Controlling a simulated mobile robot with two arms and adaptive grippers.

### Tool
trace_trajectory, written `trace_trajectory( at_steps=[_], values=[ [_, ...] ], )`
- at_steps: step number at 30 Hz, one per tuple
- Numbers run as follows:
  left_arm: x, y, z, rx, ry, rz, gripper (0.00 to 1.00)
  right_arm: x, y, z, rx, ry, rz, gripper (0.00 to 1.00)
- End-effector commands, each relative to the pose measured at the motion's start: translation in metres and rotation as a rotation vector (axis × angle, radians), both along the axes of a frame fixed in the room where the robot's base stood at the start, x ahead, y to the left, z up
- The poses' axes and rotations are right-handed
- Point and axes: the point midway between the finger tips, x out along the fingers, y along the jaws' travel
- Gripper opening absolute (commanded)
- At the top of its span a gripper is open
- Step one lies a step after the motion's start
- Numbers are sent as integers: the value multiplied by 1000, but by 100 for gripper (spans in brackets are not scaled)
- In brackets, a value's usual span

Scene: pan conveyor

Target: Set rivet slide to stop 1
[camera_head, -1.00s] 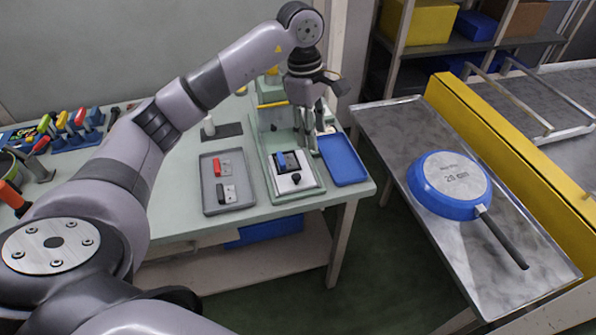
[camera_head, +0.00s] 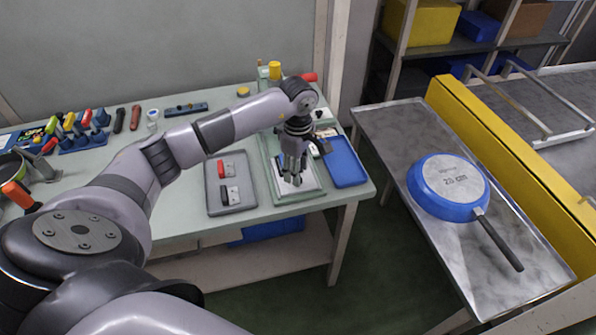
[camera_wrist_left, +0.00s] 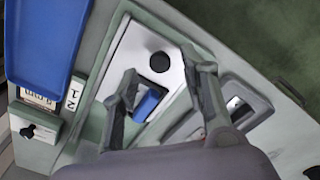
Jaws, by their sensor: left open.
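The fixture on the green bench holds a white plate (camera_wrist_left: 124,62) with a round black knob (camera_wrist_left: 158,62), in the left wrist view. A small window beside the knob holds a blue piece (camera_wrist_left: 148,103). My left gripper (camera_head: 291,179) is open and points down over this plate, hiding most of it in the head view. Which part is the rivet slide is unclear.
A blue tray (camera_head: 359,168) lies right of the fixture. A grey tray (camera_head: 214,203) with red and black pieces lies left. Tools stand at the bench's left. A blue pan (camera_head: 440,210) lies on the metal table (camera_head: 380,117) at right.

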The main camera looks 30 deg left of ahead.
Motion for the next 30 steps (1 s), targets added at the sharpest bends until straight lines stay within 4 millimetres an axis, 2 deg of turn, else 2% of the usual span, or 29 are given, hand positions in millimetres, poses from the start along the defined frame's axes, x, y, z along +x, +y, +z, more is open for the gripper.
trace_trajectory(
  at_steps=[6, 16, 30],
  values=[
    [0, 0, -22, 0, 1, 1, 41, 0, 0, 5, 0, 0, 0, 0],
    [0, 0, -26, -1, 0, 0, 41, 0, -3, 5, -3, 0, 1, 0],
    [0, 0, -26, 0, 0, 1, 10, 0, -5, 5, -6, 1, 0, 0]
  ],
)
